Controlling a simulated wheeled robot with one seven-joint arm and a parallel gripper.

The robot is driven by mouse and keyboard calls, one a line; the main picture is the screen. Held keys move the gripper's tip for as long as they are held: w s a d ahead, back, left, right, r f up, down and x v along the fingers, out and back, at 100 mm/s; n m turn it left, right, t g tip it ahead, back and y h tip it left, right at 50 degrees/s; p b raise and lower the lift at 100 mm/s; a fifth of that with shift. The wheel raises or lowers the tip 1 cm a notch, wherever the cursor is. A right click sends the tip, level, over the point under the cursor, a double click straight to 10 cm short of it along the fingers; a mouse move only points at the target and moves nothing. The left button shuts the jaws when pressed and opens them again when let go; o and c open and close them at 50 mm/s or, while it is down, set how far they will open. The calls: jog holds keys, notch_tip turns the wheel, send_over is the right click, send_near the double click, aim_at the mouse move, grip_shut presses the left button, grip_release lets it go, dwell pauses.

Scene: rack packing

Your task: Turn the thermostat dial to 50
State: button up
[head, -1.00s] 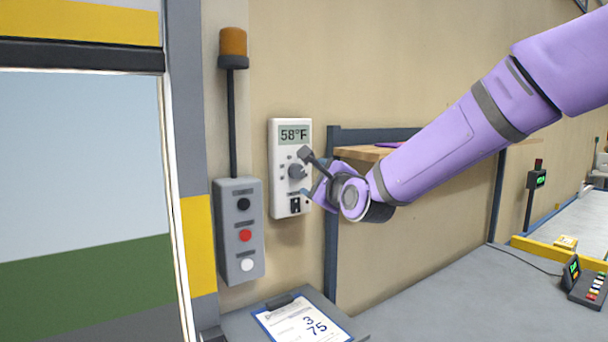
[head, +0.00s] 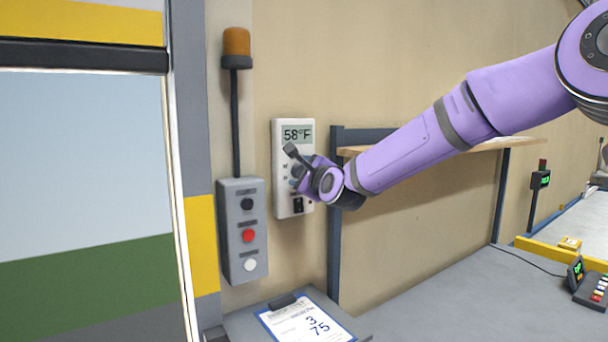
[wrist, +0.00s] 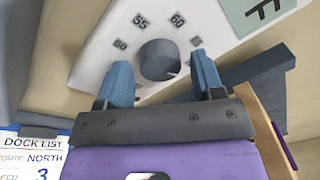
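The white thermostat (head: 280,204) hangs on the beige wall, and its display (head: 296,134) reads 58°F. Its round grey dial (wrist: 159,60) shows in the wrist view, with printed numbers around it, among them 55 and 60. I cannot clearly make out the dial's pointer. My gripper (wrist: 162,75) is open, with one blue fingertip on each side of the dial's lower part. I cannot tell whether the fingertips touch the dial. In the head view my gripper (head: 297,166) covers most of the dial.
A grey button box (head: 242,265) with an orange beacon (head: 236,42) is left of the thermostat. A wooden shelf (head: 500,144) on a blue-grey frame is to the right, close to my arm. A clipboard (head: 303,322) lies below on a small ledge.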

jog(key=c, duration=0.7)
jog(key=shift+n, duration=0.4)
jog(key=shift+w+d+m+g+y, duration=0.1)
jog(key=shift+m+g+y, duration=0.4)
jog(key=shift+m, duration=5.15)
jog(key=shift+s+d+m+g+y, duration=0.1)
jog(key=shift+m+g+y, duration=0.4)
jog(key=shift+m, duration=5.2)
jog(key=shift+w+m+g+y, duration=0.15)
jog(key=shift+m+y, duration=0.65)
jog(key=shift+m, duration=4.85)
